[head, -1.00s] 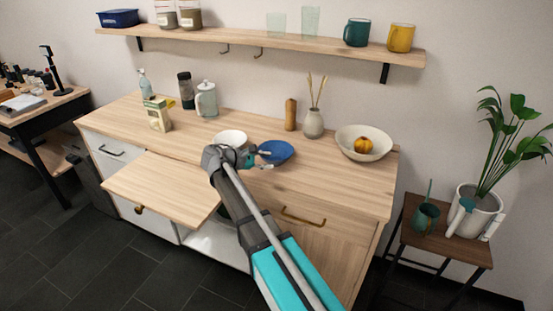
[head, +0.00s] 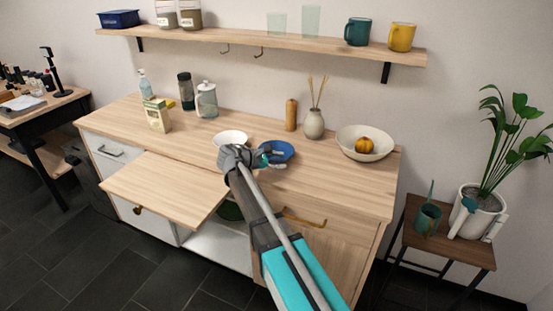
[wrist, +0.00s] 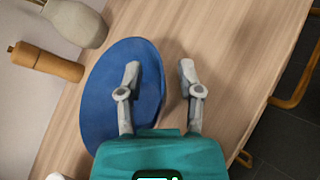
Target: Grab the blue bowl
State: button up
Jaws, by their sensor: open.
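The blue bowl (head: 284,149) is a shallow round dish on the wooden counter, between a white bowl and the vase. It also shows in the wrist view (wrist: 105,95), seen from above. I cannot tell whether the fingers touch the bowl.
A white bowl (head: 231,138) stands just left of my gripper. Behind the blue bowl are a wooden mill (head: 291,115) and a vase (head: 314,124). The counter's front right (head: 345,187) is clear.

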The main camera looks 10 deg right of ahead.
dwell(0.5)
grip_shut()
